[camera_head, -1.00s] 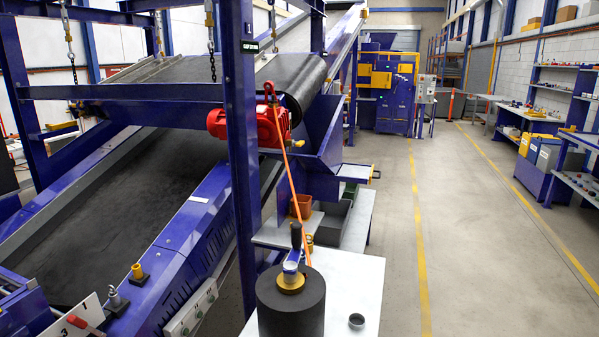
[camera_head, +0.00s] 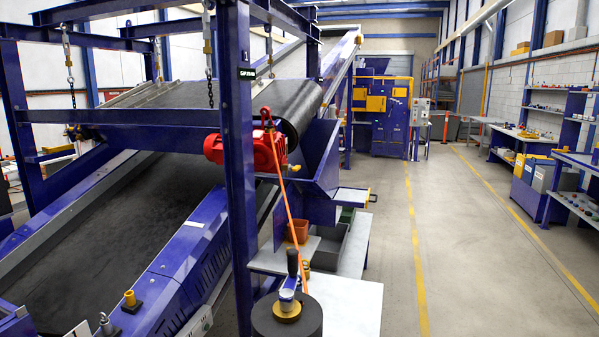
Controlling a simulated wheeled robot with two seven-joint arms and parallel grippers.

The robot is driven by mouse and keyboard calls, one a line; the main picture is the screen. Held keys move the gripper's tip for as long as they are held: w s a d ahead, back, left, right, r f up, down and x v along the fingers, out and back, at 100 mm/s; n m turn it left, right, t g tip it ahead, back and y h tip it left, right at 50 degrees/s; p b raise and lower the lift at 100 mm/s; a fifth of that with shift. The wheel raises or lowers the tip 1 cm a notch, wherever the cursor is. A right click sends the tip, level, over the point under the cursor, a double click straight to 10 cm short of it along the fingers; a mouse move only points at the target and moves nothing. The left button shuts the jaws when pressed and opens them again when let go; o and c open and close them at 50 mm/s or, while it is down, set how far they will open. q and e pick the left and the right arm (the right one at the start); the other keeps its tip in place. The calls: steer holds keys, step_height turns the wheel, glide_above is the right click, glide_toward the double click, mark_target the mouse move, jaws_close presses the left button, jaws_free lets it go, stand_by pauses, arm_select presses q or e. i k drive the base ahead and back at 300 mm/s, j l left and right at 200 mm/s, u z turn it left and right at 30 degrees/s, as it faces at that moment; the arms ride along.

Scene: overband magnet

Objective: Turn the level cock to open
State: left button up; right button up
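I cannot pick out the level cock for certain. A black-handled fitting (camera_head: 292,263) with a blue-and-white body and a brass collar (camera_head: 287,309) stands upright on a dark cylinder (camera_head: 287,324) at the bottom centre. The cylinder is cut by the lower edge. A red motor-like unit (camera_head: 240,151) sits under the belt's end roller, behind the blue post, with a red fitting (camera_head: 267,115) above it. An orange line (camera_head: 287,208) runs from that fitting down to near the black handle. Neither gripper shows.
A blue post (camera_head: 238,170) stands left of the pale bench (camera_head: 345,305). An orange-brown pot (camera_head: 298,230) and a grey bin (camera_head: 328,246) are behind it. The sloping belt conveyor (camera_head: 120,215) fills the left. The floor (camera_head: 465,240) is clear to the right; workbenches (camera_head: 565,190) line the right wall.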

mark_target(294, 168)
steer(key=l+z, duration=0.35)
steer(key=i+l+z, duration=0.15)
steer(key=l+z, duration=0.2)
steer(key=i+l+z, duration=0.2)
steer(key=i+l, duration=0.9)
steer(key=i+u, duration=0.2)
steer(key=i, duration=0.25)
steer(key=i+u, duration=0.2)
steer(key=i, duration=0.25)
steer(key=i+l+u, duration=0.25)
steer(key=i, duration=0.2)
steer(key=i+l+u, duration=0.2)
steer(key=i, duration=0.2)
steer(key=i+j, duration=0.05)
steer(key=j, duration=0.05)
